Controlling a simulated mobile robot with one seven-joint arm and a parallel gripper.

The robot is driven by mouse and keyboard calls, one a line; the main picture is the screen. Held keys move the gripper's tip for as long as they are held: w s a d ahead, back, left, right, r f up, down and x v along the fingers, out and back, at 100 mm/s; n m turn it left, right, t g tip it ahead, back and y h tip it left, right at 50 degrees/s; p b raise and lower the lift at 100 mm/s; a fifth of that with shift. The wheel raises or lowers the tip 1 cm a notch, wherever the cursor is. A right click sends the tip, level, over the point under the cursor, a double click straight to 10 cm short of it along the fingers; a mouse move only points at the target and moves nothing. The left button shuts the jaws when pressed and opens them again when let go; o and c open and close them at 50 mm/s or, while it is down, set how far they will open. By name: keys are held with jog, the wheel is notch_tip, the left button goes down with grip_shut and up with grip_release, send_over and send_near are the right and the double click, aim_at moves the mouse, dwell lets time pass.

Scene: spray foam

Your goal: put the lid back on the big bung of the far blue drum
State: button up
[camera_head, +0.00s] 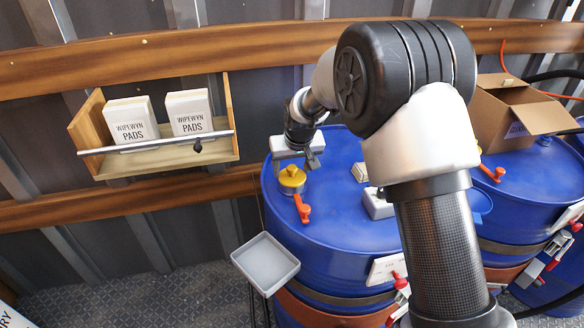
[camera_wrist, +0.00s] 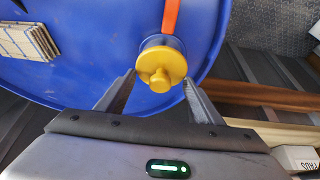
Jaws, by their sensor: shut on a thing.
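The far blue drum (camera_head: 335,215) stands in the middle of the head view; its blue top (camera_wrist: 90,60) fills much of the wrist view. A yellow lid (camera_head: 292,180) with a raised knob is at the drum's near-left rim, by an orange handle (camera_head: 302,208). My gripper (camera_head: 311,161) reaches down at the lid. In the wrist view the yellow lid (camera_wrist: 160,70) sits between my two fingertips (camera_wrist: 160,80), which are shut on it. The bung under the lid is hidden, and I cannot tell whether the lid is seated or just above it.
A grey tray (camera_head: 265,264) stands beside the drum's left side. A wooden shelf (camera_head: 160,158) with two pad boxes hangs on the wall. Pale blocks (camera_head: 376,203) lie on the drum top. Another blue drum (camera_head: 520,200) with a cardboard box (camera_head: 515,110) stands right.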

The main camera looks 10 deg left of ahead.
dwell(0.8)
jog(key=o, duration=1.6)
jog(key=shift+c, duration=0.2)
jog(key=shift+r, duration=0.1)
jog(key=shift+r+p, duration=1.95)
jog(key=shift+r, duration=1.5)
grip_shut()
